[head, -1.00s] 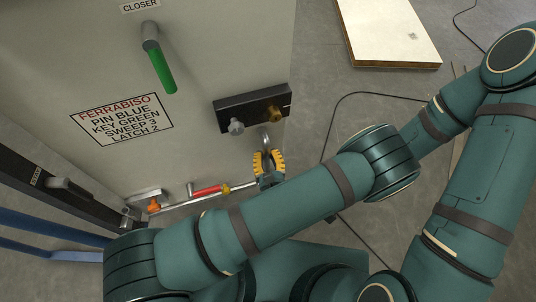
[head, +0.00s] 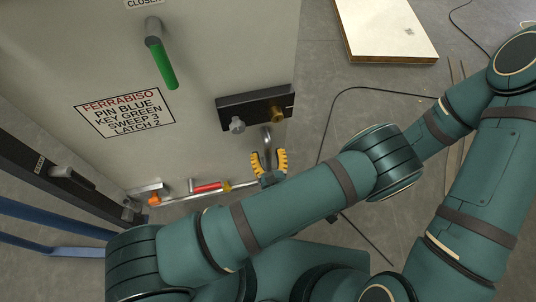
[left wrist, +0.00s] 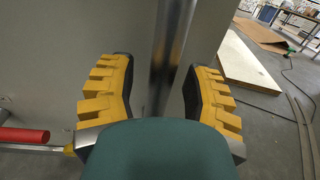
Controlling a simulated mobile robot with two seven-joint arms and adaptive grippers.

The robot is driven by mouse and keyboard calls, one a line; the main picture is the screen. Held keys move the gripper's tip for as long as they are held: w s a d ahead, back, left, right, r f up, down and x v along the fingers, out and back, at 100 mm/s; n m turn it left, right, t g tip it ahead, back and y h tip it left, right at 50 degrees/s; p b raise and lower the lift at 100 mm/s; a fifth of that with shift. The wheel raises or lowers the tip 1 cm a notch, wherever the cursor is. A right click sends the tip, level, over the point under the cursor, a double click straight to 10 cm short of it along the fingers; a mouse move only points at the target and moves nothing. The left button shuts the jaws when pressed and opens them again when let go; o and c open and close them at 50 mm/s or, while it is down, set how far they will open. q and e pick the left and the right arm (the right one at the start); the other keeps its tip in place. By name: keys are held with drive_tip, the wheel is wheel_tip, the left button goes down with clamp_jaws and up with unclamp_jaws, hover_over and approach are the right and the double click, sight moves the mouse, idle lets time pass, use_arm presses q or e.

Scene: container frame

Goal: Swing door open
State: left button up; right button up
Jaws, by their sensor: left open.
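The grey door (head: 215,60) fills the left half of the head view, with a label reading FERRABISO (head: 125,112). A green-gripped lever (head: 163,65) sticks out above the label. A black lock plate (head: 255,107) with a silver knob and a brass knob sits near the right edge. A metal bar (head: 266,140) hangs below the plate. My left gripper (head: 268,157), with yellow fingers, is open around the lower part of this bar. In the left wrist view the bar (left wrist: 168,60) stands between the spread fingers (left wrist: 158,100), with gaps visible on both sides. My right gripper is out of view.
A red-sleeved rod (head: 207,187) and an orange piece (head: 154,200) lie along the door's lower edge. A dark frame post (head: 50,170) and blue bars (head: 50,250) are at the left. A pale board (head: 385,30) and a black cable (head: 370,90) lie on the floor right.

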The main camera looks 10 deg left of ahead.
sight(268, 142)
use_arm(q)
drive_tip(key=shift+r, duration=0.1)
wheel_tip(268, 142, up, 10)
drive_tip(key=shift+f, duration=0.1)
idle(0.7)
idle(0.5)
